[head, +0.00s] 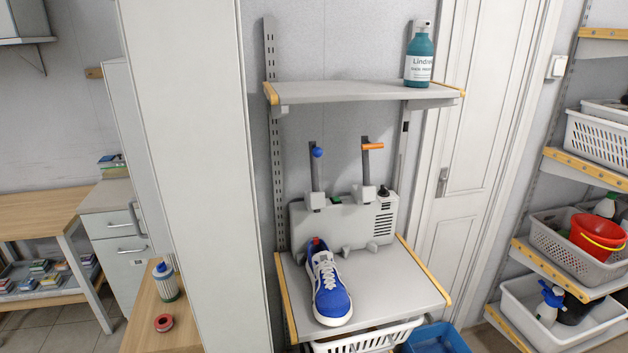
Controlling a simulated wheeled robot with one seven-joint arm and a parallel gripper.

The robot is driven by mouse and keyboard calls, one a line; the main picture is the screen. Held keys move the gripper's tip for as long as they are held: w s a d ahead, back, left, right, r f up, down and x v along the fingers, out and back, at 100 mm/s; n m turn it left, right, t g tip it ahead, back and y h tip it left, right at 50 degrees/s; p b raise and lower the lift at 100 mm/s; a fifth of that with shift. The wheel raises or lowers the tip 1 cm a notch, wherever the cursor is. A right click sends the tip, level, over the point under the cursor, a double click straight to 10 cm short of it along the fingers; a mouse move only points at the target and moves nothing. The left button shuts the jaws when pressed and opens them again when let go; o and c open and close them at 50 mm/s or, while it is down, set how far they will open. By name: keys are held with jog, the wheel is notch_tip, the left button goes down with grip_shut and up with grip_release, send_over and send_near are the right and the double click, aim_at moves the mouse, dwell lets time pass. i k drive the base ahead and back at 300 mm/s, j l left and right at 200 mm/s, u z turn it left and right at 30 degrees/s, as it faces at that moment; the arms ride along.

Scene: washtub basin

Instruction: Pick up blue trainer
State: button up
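The blue trainer (329,287) has white laces and a white sole. It rests upright on the lower grey shelf (395,290), toward the shelf's left side, with its toe facing the front edge. Its heel end is close to a grey machine at the back of the shelf. My gripper is not in the head view.
The grey machine (345,225) has two upright levers, one blue-tipped and one orange-handled. An upper shelf (350,93) holds a teal pump bottle (420,58). A tall white panel (195,170) stands left. A white basket (365,340) and blue bin (436,339) are below.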

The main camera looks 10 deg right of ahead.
aim_at(332, 304)
jog(key=i+u, duration=0.25)
jog(key=u, duration=0.25)
jog(key=i+u, duration=0.25)
jog(key=u, duration=0.2)
